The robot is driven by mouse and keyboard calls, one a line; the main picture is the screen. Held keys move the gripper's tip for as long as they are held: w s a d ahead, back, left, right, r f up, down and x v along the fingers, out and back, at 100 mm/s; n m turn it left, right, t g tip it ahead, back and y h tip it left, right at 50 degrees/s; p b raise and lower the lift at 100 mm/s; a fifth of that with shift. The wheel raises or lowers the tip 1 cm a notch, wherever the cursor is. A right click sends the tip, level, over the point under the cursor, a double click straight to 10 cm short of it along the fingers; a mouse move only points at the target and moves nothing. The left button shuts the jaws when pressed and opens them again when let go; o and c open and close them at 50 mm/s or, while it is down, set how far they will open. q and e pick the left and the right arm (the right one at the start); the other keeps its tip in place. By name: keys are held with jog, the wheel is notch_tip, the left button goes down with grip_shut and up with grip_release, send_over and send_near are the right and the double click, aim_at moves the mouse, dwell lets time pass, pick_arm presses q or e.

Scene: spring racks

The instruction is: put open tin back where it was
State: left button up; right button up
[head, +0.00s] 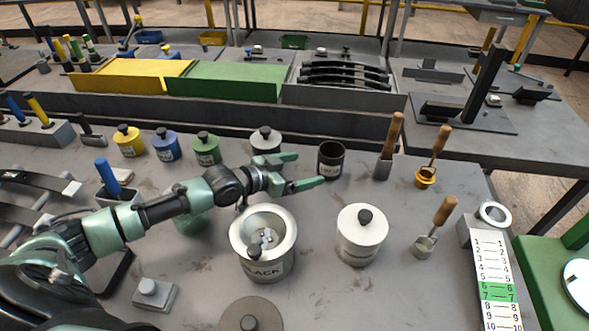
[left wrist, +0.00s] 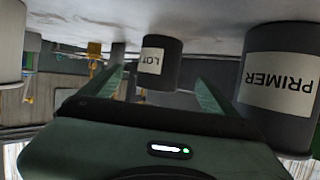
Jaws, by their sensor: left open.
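A small dark open tin (head: 331,160) stands upright on the table, right of the lidded tins. My left gripper (head: 309,170) is open and empty. Its fingers point right at the tin, and the tips are close to its left side. The left wrist view is upside down. There the tin (left wrist: 158,62), with a pale label reading LOT, shows ahead between the two spread fingers (left wrist: 160,90). It does not look gripped. My right gripper is not in view.
A white-lidded tin (head: 266,139), labelled PRIMER in the left wrist view (left wrist: 282,85), stands beside the gripper. The open BLACK pot (head: 263,255) and a lidded white pot (head: 360,236) stand in front. Wooden-handled tools (head: 389,150) stand to the right.

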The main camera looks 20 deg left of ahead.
pick_arm(q)
jog(key=shift+v, duration=1.35)
